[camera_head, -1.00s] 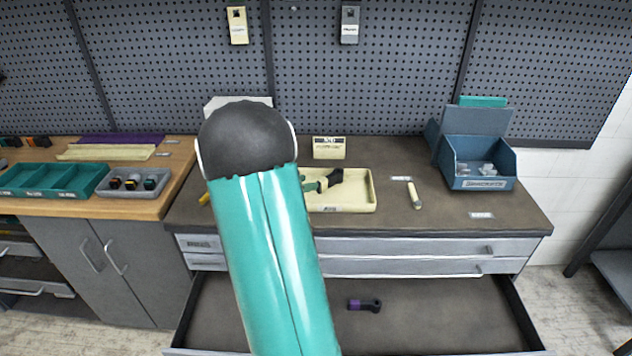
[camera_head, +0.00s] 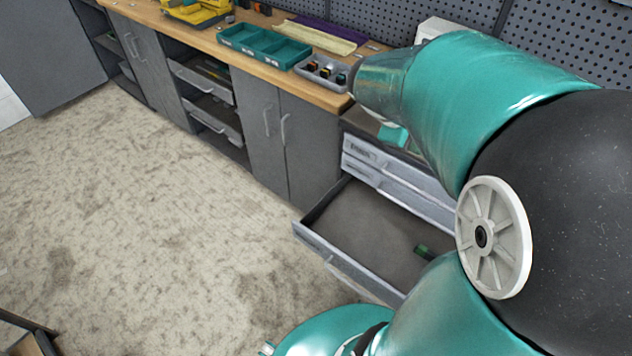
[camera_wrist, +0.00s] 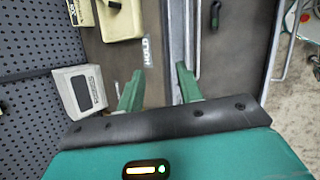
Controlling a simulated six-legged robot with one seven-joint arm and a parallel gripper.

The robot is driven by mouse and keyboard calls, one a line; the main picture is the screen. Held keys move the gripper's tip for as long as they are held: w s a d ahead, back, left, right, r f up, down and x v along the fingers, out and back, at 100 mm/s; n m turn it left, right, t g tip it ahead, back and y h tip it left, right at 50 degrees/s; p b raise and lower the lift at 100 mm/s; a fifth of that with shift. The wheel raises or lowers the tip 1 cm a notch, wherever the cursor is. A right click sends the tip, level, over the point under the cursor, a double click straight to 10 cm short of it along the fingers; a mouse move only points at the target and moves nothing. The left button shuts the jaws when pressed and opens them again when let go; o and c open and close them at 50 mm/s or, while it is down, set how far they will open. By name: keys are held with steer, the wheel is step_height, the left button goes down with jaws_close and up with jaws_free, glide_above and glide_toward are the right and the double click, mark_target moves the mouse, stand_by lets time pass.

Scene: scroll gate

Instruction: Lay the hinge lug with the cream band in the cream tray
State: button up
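In the wrist view, my gripper (camera_wrist: 160,70) has its two green fingers spread with nothing between them, above the bench's front edge. The cream tray (camera_wrist: 120,24) lies ahead at the top, cut off by the frame. A small dark part (camera_wrist: 115,4) shows inside it at the picture's edge; its band cannot be made out, so I cannot tell if it is the cream-banded hinge lug. The tray is hidden behind my arm in the head view. A dark lug with a green band (camera_head: 425,252) lies in the open drawer, also in the wrist view (camera_wrist: 215,15).
The open drawer (camera_head: 345,225) juts out below the bench. A white box (camera_wrist: 82,92) stands left of my gripper, near the pegboard (camera_wrist: 30,90). A HOLD label (camera_wrist: 146,50) lies on the bench. Teal bins (camera_head: 265,45) and a grey tray (camera_head: 322,72) stand on the wooden bench.

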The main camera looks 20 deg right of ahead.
steer(key=s+a+r+m+t+y, duration=0.1)
steer(key=s+a+m+t+y, duration=0.1)
steer(key=a, duration=0.6)
steer(key=s+a+r+m+t+y, duration=0.1)
steer(key=s+a+m+t+y, duration=0.1)
steer(key=a, duration=0.7)
steer(key=s+a+r+m+t+y, duration=0.1)
steer(key=a+y, duration=0.3)
steer(key=a, duration=0.4)
steer(key=shift+s+a+r+m+t, duration=0.4)
steer(key=shift+s+r, duration=0.15)
steer(key=shift+s+d, duration=0.1)
